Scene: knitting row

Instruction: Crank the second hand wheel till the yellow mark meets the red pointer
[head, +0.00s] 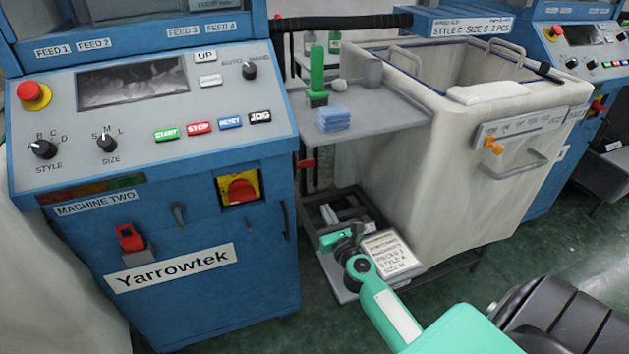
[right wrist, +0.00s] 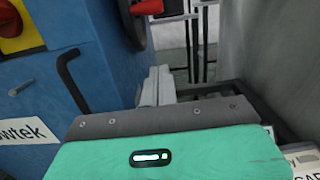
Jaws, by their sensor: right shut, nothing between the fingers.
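The hand wheel (right wrist: 136,28) shows only in part, as a dark rim at the top of the right wrist view, on the side of the blue machine two. A red knob (right wrist: 147,6) sits by it; the knob also shows in the head view (head: 305,163), right of the machine's edge. The yellow mark and red pointer cannot be made out. My right gripper (head: 327,214) is low between the machine and the cream bin. Its pale fingers (right wrist: 155,85) are shut and empty, below the wheel and apart from it. My left gripper is not in view.
Machine two (head: 180,255) stands left, with a red-and-yellow switch (head: 239,190) and a bent black handle (right wrist: 70,78). The cream bin (head: 400,185) closes the gap on the right.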

